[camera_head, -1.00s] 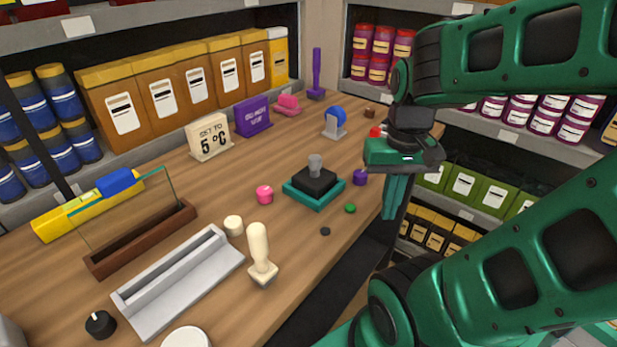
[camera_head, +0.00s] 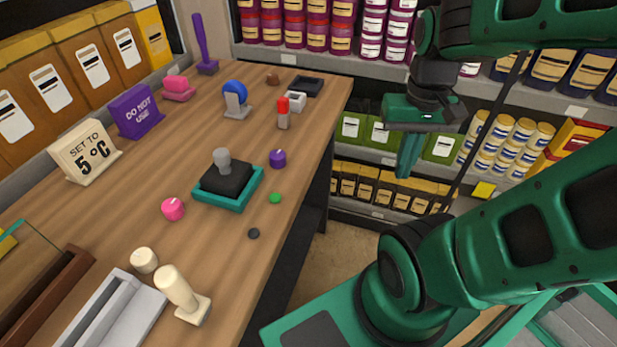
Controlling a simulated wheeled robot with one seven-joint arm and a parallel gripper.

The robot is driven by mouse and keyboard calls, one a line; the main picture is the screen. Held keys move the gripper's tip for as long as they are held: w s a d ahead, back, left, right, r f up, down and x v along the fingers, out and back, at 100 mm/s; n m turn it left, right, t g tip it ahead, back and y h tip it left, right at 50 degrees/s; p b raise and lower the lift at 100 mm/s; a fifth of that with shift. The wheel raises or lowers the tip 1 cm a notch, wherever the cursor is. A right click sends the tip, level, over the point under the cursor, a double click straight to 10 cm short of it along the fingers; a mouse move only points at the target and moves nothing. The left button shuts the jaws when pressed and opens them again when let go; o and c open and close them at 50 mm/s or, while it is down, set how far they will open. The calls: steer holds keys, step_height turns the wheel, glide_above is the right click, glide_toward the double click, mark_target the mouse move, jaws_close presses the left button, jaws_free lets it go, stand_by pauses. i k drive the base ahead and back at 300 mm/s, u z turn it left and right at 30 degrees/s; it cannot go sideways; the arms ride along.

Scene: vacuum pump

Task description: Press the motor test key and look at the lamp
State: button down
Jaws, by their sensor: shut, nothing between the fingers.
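No part is legibly marked as the motor test key or the lamp, so I cannot tell which they are. Candidates on the wooden table include a small green button (camera_head: 275,198), a small dark button (camera_head: 253,233) and a purple knob (camera_head: 277,158) near the right edge. A grey piece with a red top (camera_head: 283,112) and a blue disc on a grey stand (camera_head: 235,98) stand farther back. My gripper (camera_head: 405,172) is shut and empty, pointing down beyond the table's right edge, apart from everything on it.
The wooden table (camera_head: 145,215) holds a teal tray (camera_head: 229,205) with a black block, a pink knob (camera_head: 173,209), a cream stamp-like piece (camera_head: 182,295) and signs. Stocked shelves (camera_head: 365,75) stand behind. Open floor (camera_head: 315,265) lies right of the table.

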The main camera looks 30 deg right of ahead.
mark_target(275, 198)
steer(key=z, duration=0.45)
steer(key=k, duration=1.85)
steer(key=u, duration=1.2)
steer(key=i, duration=1)
steer(key=z, duration=0.1)
